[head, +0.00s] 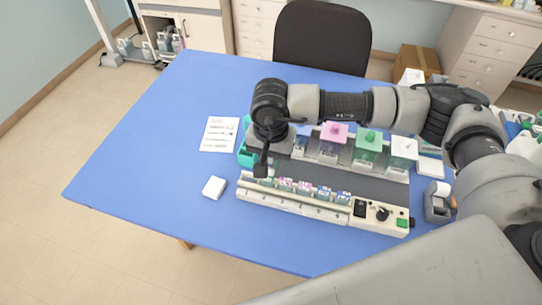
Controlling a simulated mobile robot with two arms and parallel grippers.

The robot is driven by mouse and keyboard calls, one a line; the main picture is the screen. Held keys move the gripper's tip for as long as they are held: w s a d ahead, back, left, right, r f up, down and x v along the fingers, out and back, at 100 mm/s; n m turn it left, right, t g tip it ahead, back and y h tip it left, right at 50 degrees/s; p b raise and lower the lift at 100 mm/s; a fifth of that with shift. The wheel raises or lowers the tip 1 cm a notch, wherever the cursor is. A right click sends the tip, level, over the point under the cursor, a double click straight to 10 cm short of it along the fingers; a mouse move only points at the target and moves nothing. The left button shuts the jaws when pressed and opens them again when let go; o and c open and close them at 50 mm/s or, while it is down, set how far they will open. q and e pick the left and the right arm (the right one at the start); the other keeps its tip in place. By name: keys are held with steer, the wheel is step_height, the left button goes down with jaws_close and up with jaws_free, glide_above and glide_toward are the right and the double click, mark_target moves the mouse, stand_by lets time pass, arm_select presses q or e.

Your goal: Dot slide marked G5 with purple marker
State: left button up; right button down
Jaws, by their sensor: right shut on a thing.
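My right arm reaches in from the right, and its gripper (262,168) points down over the left end of the slide row. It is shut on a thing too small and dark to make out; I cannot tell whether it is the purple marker. Several slides with pink, teal and blue labels (304,187) stand in a row along the front of a long cream staining device (285,204). The labels are too small to read, so I cannot tell which slide is G5. I cannot tell whether the gripper touches a slide. My left gripper is not in view.
Jars with pink (333,133), green (369,138) and white (404,150) lids stand behind the device. A teal container (243,155) is partly hidden by my gripper. A paper sheet (219,134) and a white block (214,188) lie left. The blue table (140,150) is clear at far left.

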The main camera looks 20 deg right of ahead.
steer(key=shift+r+p, duration=0.75)
steer(key=shift+r, duration=2.25)
